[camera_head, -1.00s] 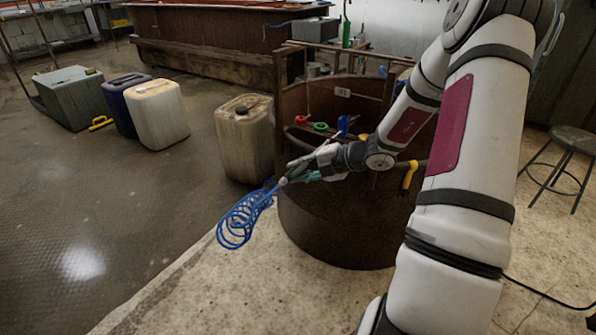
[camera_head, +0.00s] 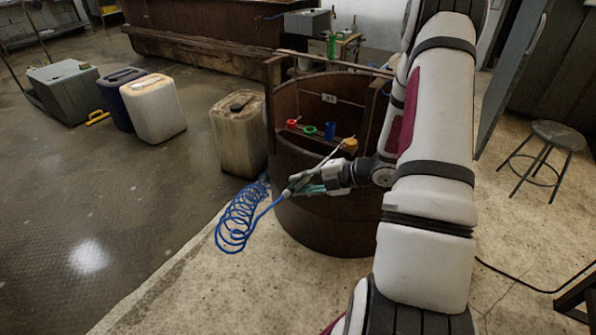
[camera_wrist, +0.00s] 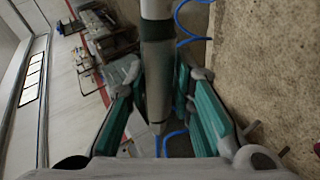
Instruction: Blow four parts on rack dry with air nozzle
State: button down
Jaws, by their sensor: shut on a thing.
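My gripper (camera_head: 308,183) is shut on the grey air nozzle (camera_wrist: 156,75), which lies between its teal fingers in the wrist view. The nozzle's thin tube slants up and right in the head view, its tip close to the yellow part (camera_head: 350,144); I cannot tell if they touch. A red ring-like part (camera_head: 292,124), a green ring-like part (camera_head: 309,130) and an upright blue part (camera_head: 330,129) stand in a row to its left on the rack rail (camera_head: 319,136). A blue coiled hose (camera_head: 238,218) hangs from the nozzle.
The rail is inside a rusty round tank (camera_head: 315,225) with a raised rim, just behind my gripper. A dirty jerrycan (camera_head: 238,135) stands left of the tank. A stool (camera_head: 558,135) is at the right. The floor in front is clear.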

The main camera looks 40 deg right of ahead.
jog(key=shift+s+r+p, duration=0.4)
jog(key=shift+s+p, duration=0.05)
jog(key=shift+s, duration=0.25)
jog(key=shift+w+d+f+b, duration=0.2)
jog(key=shift+w+d+b, duration=0.15)
jog(key=shift+d, duration=0.55)
jog(key=shift+w+d+f+b, duration=0.2)
jog(key=shift+w+d+b, duration=0.1)
jog(key=shift+d, duration=0.6)
jog(key=shift+w+d+f+b, duration=0.2)
jog(key=shift+w+d+b, duration=0.15)
jog(key=shift+d, duration=0.55)
jog(key=shift+r, duration=0.1)
jog(key=s+a+r+p, duration=0.2)
jog(key=a+r+p, duration=0.3)
jog(key=shift+a, duration=0.3)
